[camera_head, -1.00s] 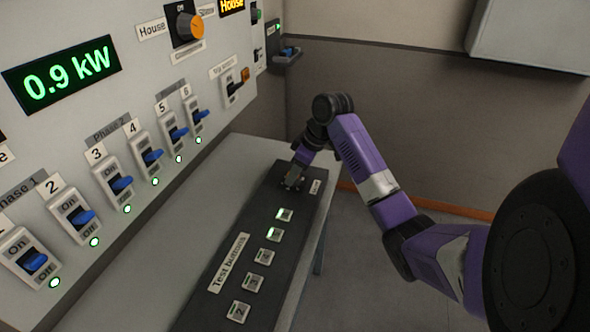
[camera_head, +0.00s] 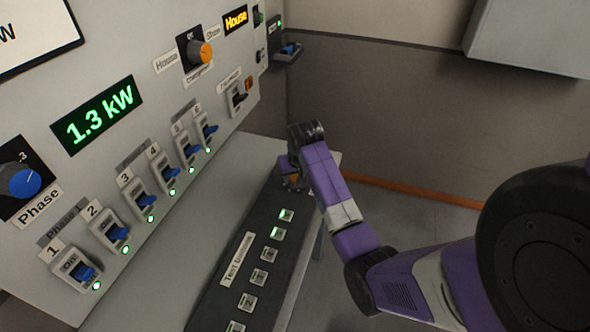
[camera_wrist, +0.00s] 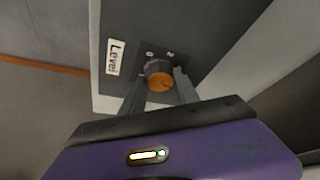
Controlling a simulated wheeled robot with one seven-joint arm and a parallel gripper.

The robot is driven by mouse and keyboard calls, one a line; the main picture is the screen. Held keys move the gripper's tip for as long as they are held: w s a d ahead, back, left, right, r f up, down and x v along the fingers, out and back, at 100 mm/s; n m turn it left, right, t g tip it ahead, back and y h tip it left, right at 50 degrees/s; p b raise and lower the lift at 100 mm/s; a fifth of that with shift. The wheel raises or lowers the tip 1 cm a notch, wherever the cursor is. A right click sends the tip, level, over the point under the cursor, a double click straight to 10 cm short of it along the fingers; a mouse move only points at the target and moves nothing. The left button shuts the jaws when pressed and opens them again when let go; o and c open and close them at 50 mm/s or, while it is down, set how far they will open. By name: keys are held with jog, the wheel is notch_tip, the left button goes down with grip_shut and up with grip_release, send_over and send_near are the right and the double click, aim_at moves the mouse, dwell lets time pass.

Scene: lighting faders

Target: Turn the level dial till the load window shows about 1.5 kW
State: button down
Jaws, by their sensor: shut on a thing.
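The load window (camera_head: 98,114) on the upright panel reads 1.3 kW in green in the head view. The level dial (camera_wrist: 158,75), an orange-faced knob with a dark body, shows in the wrist view beside its white "Level" label (camera_wrist: 115,58). My gripper (camera_wrist: 159,82) has one finger on each side of the dial and is shut on it. In the head view my gripper (camera_head: 291,180) is at the far end of the dark button strip, and my wrist mostly hides the dial there.
The dark strip (camera_head: 232,296) carries several test buttons, two of them lit green. The panel holds several blue breaker switches (camera_head: 118,233) with green lamps, a blue phase dial (camera_head: 24,181) and an orange-tipped changeover knob (camera_head: 205,53). Open floor (camera_head: 420,225) lies to the right.

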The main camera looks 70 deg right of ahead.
jog(key=shift+m+g+h+p, duration=0.45)
jog(key=shift+m+p, duration=0.3)
jog(key=shift+m, duration=0.75)
jog(key=c, duration=0.9)
grip_release()
jog(key=v, duration=0.7)
jog(key=shift+r+b, duration=0.4)
jog(key=shift+a, duration=0.1)
